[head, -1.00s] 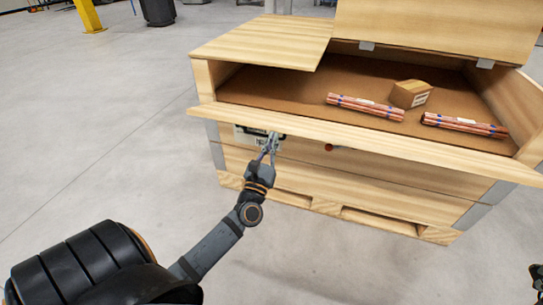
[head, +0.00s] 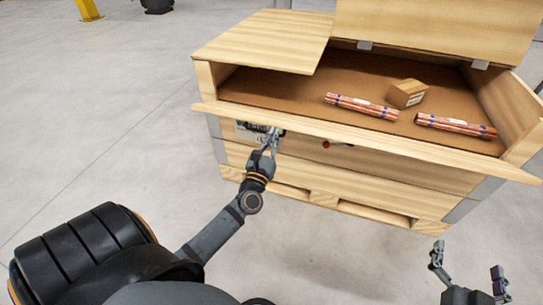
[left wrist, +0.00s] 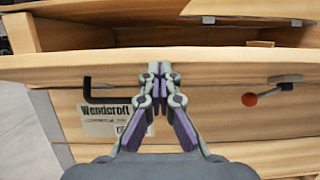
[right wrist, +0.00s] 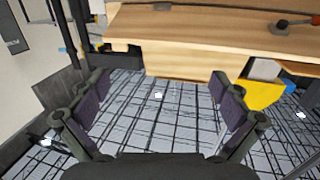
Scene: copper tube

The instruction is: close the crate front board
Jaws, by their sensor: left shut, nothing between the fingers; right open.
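The wooden crate's front board (head: 360,145) is folded outward, tilted, along the front top edge in the head view. It also spans the left wrist view (left wrist: 230,66). My left gripper (head: 270,139) is shut and empty, just under the board's left part. In the left wrist view its fingertips (left wrist: 160,68) overlap the board's lower edge; I cannot tell if they touch it. My right gripper (head: 468,258) is open and empty, in front of and below the crate's right part. The right wrist view shows its spread fingers (right wrist: 155,105).
Two copper tube bundles (head: 361,106) (head: 456,126) and a small carton (head: 406,93) lie inside the crate on brown lining (head: 300,85). A lid panel (head: 265,40) covers the left part; another (head: 435,30) stands raised behind. A red-ended latch (head: 328,145) sits on the front wall. Floor in front is clear.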

